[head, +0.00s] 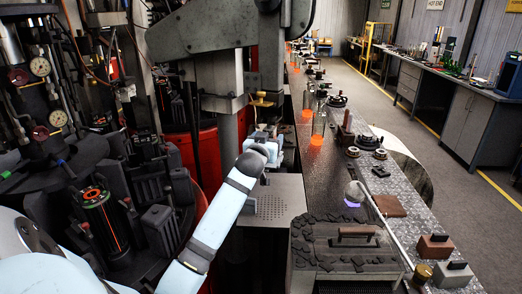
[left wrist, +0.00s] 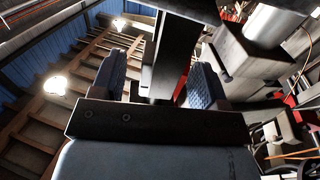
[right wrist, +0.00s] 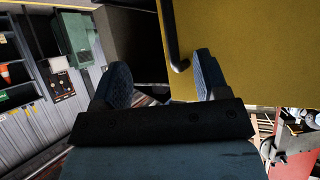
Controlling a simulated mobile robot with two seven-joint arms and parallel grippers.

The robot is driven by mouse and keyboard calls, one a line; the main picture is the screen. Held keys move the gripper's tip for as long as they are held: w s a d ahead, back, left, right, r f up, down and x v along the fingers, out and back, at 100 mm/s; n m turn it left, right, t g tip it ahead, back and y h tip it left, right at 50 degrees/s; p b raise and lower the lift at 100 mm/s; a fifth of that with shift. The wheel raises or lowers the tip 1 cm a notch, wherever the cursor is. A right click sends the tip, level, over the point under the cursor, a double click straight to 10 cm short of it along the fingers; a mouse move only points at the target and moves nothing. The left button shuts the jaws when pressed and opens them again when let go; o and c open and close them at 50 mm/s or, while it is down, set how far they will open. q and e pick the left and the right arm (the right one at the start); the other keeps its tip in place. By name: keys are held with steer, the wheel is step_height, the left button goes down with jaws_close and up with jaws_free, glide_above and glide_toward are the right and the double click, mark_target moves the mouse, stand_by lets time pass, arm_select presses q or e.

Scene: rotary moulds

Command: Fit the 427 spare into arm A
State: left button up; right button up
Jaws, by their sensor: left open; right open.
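No label reading 427 or A can be read, so I cannot tell which part is the spare or which arm is A. My left gripper (head: 262,142) is in the middle of the head view, near the machine column. In the left wrist view its two blue-padded fingers (left wrist: 158,82) are apart, with a dark upright bar showing between or beyond them; I cannot tell whether it touches. My right gripper shows only in the right wrist view, its fingers (right wrist: 163,82) apart, with a yellow panel (right wrist: 240,50) beyond them. I see nothing held in it.
A long dark bench (head: 335,155) runs away with glassware, glowing orange pieces and dark round parts on it. A tray (head: 300,257) of black lumps stands at its near end, beside handled blocks (head: 436,247). The dark machine (head: 70,130) fills the left. The aisle floor (head: 430,155) is clear.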

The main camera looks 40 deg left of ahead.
arm_select(q)
steer(key=b+v, duration=0.1)
steer(key=v, duration=1.1)
steer(key=shift+s+b, duration=0.25)
steer(key=shift+b, duration=0.05)
steer(key=shift+d+r, duration=0.1)
steer(key=shift+d, duration=0.05)
steer(key=s+d+f+m+g+h, duration=0.25)
steer(key=s+d+f, duration=0.35)
steer(key=f, duration=0.3)
steer(key=s+d+f+m+g+h, duration=0.2)
steer(key=s+d+f+g+h, duration=0.15)
steer(key=s+d+f, duration=0.4)
steer(key=s+d+f+m+g+h, duration=0.1)
steer(key=s+d+f+g, duration=0.25)
steer(key=s, duration=0.35)
steer(key=s+d+f+m+g+h, duration=0.1)
steer(key=s+d+f+m+g, duration=0.15)
steer(key=s+d+f, duration=0.4)
steer(key=w+d+f+t+h+p, duration=0.2)
steer(key=w+d+f+t+p, duration=0.2)
steer(key=f+t+p, duration=0.2)
steer(key=shift+w+d+t+h, duration=0.3)
steer(key=shift+w+d+h, duration=0.1)
steer(key=shift+c, duration=0.2)
stand_by(0.3)
